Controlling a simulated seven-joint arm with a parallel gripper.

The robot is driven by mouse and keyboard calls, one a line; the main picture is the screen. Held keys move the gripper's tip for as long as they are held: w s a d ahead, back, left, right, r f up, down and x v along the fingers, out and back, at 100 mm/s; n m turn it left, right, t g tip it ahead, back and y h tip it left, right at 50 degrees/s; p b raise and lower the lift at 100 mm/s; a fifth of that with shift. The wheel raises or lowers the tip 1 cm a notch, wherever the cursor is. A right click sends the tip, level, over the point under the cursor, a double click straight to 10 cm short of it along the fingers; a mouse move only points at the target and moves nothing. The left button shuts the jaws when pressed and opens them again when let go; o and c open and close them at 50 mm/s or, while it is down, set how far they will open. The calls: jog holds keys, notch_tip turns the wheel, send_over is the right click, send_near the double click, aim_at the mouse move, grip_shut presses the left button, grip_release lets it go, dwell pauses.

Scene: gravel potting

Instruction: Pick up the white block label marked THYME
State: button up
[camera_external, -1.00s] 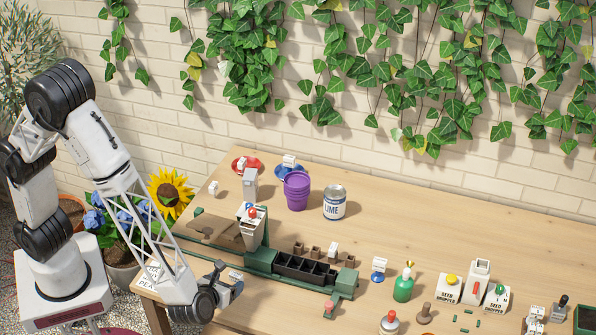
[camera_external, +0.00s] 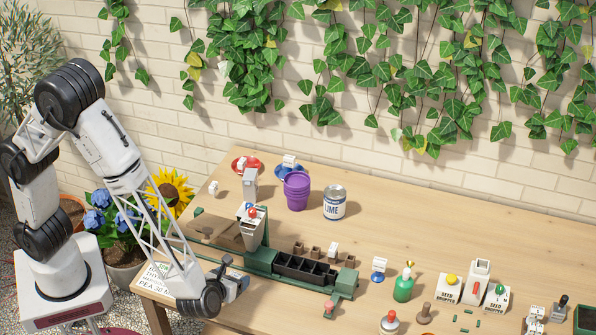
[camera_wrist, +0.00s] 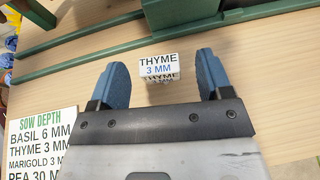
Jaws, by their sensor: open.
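The white block label (camera_wrist: 159,66) reads THYME 3 MM in the wrist view. It sits on the wooden table, between and slightly beyond the line of my blue fingertips. My gripper (camera_wrist: 161,72) is open, with one finger to the left of the label and one to the right, and a gap on both sides. In the external view my gripper (camera_external: 232,281) is low over the near left part of the table, and it largely hides the label there.
A SOW DEPTH card (camera_wrist: 40,145) lies left of my gripper. Green rails (camera_wrist: 170,22) run beyond the label. Bare table lies around the label.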

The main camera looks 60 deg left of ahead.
aim_at(235, 274)
jog(key=shift+x, duration=1.8)
jog(key=c, duration=1)
jog(key=shift+r, duration=0.15)
jog(key=shift+r, duration=1.1)
jog(key=shift+s+a+r, duration=0.3)
jog(key=shift+s+r, duration=0.15)
jog(key=shift+r, duration=0.15)
jog(key=s+a, duration=0.2)
jog(key=s, duration=0.2)
jog(key=s+a+r, duration=0.1)
jog(key=s+a, duration=0.2)
jog(key=s, duration=0.1)
jog(key=s+a, duration=0.2)
jog(key=s, duration=0.3)
jog(key=shift+a+r, duration=0.2)
jog(key=shift+a, duration=0.15)
